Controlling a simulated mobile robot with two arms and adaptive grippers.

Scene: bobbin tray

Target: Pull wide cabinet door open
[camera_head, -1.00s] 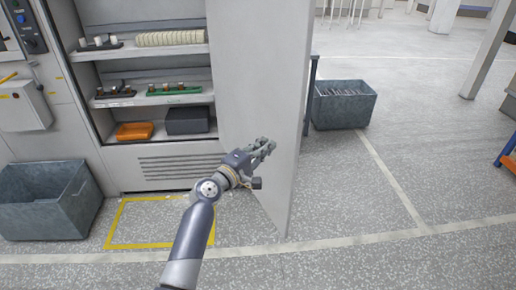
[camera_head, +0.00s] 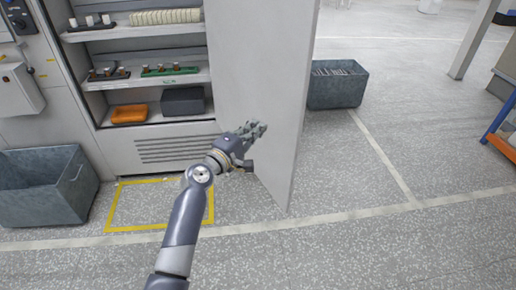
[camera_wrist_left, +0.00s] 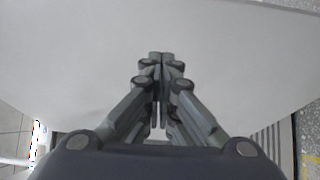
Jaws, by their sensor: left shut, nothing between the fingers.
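The wide cabinet door (camera_head: 262,75) stands swung far out from the cabinet (camera_head: 150,150), its inner face toward my arm. The shelves behind it are exposed. My left gripper (camera_head: 258,127) is in front of the door's inner face, low down and near its middle. In the left wrist view the gripper (camera_wrist_left: 160,60) is shut and empty, with the pale door panel (camera_wrist_left: 70,60) filling most of the picture behind the fingertips. I cannot tell whether the fingertips touch the panel. My right gripper is not in view.
The shelves hold bobbin trays (camera_head: 170,70), an orange bin (camera_head: 129,113) and a dark grey bin (camera_head: 184,101). A grey tub (camera_head: 45,195) stands at the left, another (camera_head: 338,90) behind the door. The floor right of the door is open.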

